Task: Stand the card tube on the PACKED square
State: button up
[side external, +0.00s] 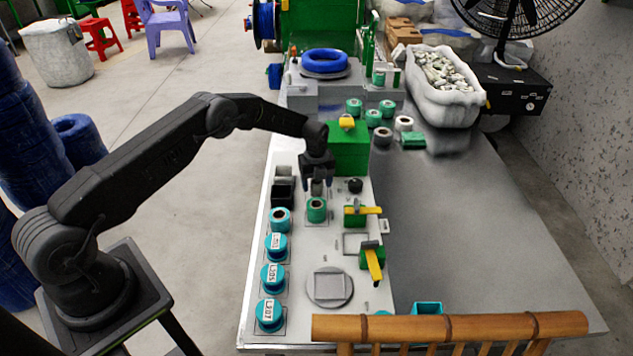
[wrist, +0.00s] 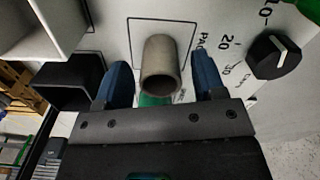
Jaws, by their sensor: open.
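The card tube (wrist: 160,66) is a grey-beige hollow cylinder and appears upright, its open end toward the wrist camera. Its base shows inside the black outlined PACKED square (wrist: 138,28); the label beside the square is partly covered by a finger. My gripper (wrist: 162,82) is open, with one blue finger on each side of the tube and a visible gap at both sides. In the side view my gripper (side external: 318,184) points down over the panel and largely hides the tube. A green spool (side external: 316,209) stands just in front of it.
A black open box (side external: 283,193) and a pale box (wrist: 50,25) stand left of the square. A black knob (side external: 355,185) is on the right, a green block (side external: 349,155) behind it. Several labelled teal rolls line the panel's left edge.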

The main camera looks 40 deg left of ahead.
jog(key=shift+r, duration=0.15)
jog(key=s+d+r+n+t, duration=0.1)
jog(key=s+d+r+n, duration=0.15)
jog(key=r, duration=1.05)
jog(key=s+d+r+n, duration=0.1)
jog(key=s+r+n, duration=0.2)
jog(key=r, duration=1.1)
jog(key=s+d+r+n+t, duration=0.2)
jog(key=s+d+r+n, duration=0.1)
jog(key=s+r+n, duration=0.45)
jog(key=s+d+r+n+t, duration=0.1)
jog(key=s+n, duration=0.4)
jog(key=s, duration=0.7)
jog(key=s+d+r+n+t, duration=0.1)
jog(key=s+d+n, duration=0.2)
jog(key=s, duration=1)
jog(key=n, duration=0.3)
jog(key=shift+s+d+t, duration=0.3)
jog(key=shift+d, duration=0.1)
